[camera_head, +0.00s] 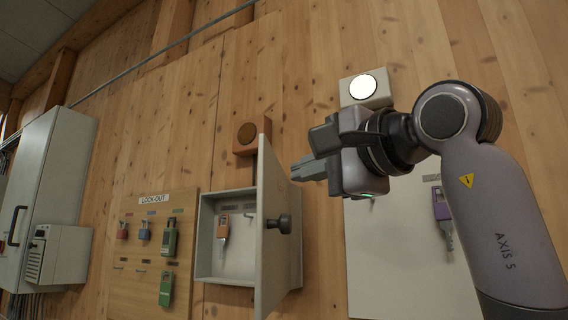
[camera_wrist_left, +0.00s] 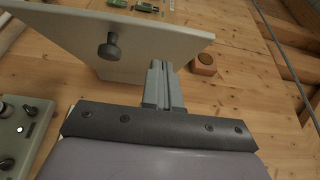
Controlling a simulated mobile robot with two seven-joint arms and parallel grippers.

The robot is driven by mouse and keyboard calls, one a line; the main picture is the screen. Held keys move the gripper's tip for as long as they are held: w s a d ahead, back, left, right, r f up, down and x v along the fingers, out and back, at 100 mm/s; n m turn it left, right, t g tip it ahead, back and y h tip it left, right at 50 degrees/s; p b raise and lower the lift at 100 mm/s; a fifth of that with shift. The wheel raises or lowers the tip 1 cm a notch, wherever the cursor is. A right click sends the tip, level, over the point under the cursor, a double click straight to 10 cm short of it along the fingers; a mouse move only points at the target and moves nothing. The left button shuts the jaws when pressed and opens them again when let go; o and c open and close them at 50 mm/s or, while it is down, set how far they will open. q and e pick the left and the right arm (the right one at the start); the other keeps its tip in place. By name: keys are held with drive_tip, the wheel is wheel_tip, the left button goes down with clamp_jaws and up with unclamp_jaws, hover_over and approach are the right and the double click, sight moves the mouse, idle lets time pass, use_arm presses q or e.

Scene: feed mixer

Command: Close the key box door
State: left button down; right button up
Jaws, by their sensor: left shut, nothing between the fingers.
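The key box (camera_head: 225,278) is a shallow pale box on the wooden wall. Its door (camera_head: 270,195) stands open, hinged at the box's right side and swung out from the wall. A dark round knob (camera_head: 284,223) sits on the door's right-facing side; door (camera_wrist_left: 150,35) and knob (camera_wrist_left: 110,48) also show in the left wrist view. My left gripper (camera_head: 297,169) is shut and empty, its fingertips just right of the door's upper part. In the left wrist view the fingertips (camera_wrist_left: 158,66) overlap the door's edge; I cannot tell whether they touch. My right gripper is out of view.
An orange key (camera_head: 223,228) hangs inside the box. An orange-brown block with a round button (camera_head: 247,134) is above it. A lock-out board (camera_head: 130,293) with several padlocks is left. A white panel (camera_head: 400,280) with a purple key (camera_head: 441,205) is right.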

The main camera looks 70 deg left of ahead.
sight(266, 176)
use_arm(q)
drive_tip(key=shift+s+a, duration=0.35)
drive_tip(key=shift+s, duration=0.45)
drive_tip(key=shift+s+a, duration=0.35)
drive_tip(key=shift+s, duration=0.45)
drive_tip(key=shift+s, duration=0.1)
